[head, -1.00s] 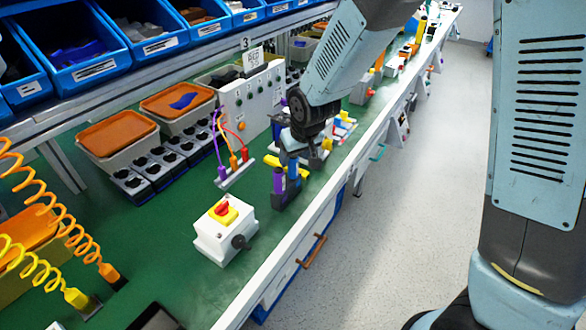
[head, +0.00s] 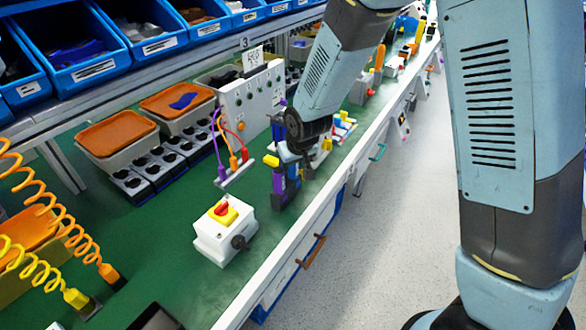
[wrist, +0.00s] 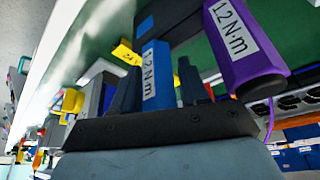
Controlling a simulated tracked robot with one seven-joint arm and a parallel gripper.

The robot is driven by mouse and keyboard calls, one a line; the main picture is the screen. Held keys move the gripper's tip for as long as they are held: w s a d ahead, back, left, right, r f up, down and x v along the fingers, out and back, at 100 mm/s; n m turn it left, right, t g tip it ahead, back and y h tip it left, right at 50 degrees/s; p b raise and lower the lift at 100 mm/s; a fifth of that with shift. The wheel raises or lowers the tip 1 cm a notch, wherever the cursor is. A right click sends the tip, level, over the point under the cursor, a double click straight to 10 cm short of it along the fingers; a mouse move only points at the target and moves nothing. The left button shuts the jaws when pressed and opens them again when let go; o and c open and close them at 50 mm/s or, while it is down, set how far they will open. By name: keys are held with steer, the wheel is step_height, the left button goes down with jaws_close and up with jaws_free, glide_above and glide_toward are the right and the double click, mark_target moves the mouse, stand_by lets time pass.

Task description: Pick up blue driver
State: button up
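The blue driver (wrist: 157,78), labelled 1.2 N·m, stands between the two dark fingers of my gripper (wrist: 157,85) in the wrist view. The purple driver (wrist: 243,50) is just to the right, apart from the fingers. A yellow driver (wrist: 125,53) is on the left. In the head view my gripper (head: 290,155) is at the driver stand near the bench's front edge, where the purple driver (head: 279,178) and yellow driver (head: 271,160) show. My wrist partly hides the blue driver there.
A white switch box (head: 225,232) with a red and yellow knob stands in front of the drivers. A cable block (head: 235,175) and a grey control panel (head: 250,100) are behind. The green bench top (head: 130,255) has free room at front left.

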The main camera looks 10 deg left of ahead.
steer(key=c, duration=0.7)
steer(key=shift+c, duration=0.2)
step_height(320, 180, up, 10)
stand_by(0.3)
steer(key=o, duration=0.4)
jaws_close()
steer(key=shift+r, duration=0.1)
